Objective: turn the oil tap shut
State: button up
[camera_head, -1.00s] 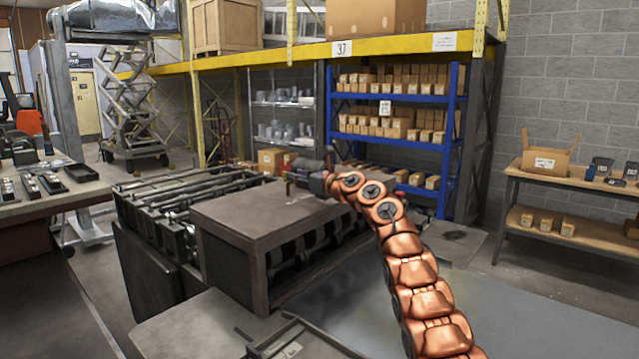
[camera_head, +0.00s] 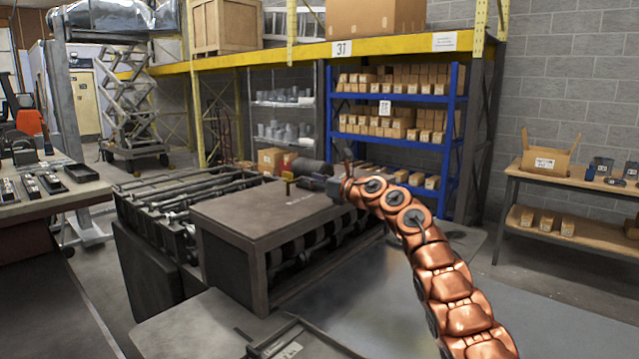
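A small brass-coloured piece (camera_head: 288,182), which looks like the oil tap, stands upright at the back edge of the machine's flat top. A dark cylinder (camera_head: 308,168) lies just behind and right of it. My gripper (camera_head: 328,184) is dark and small in the view, at the end of my copper-coloured arm. It is right of the brass piece, with a visible gap between them in the picture. Its fingers are too small and dark to tell open from shut. Which way the tap's handle is turned is too small to make out.
The machine's brown flat top (camera_head: 255,215) fills the middle, with a row of long bars (camera_head: 190,195) to its left. A blue shelf of small boxes (camera_head: 395,105) stands behind. A bench (camera_head: 575,180) is at the right.

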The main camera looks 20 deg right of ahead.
jog(key=shift+v, duration=1.15)
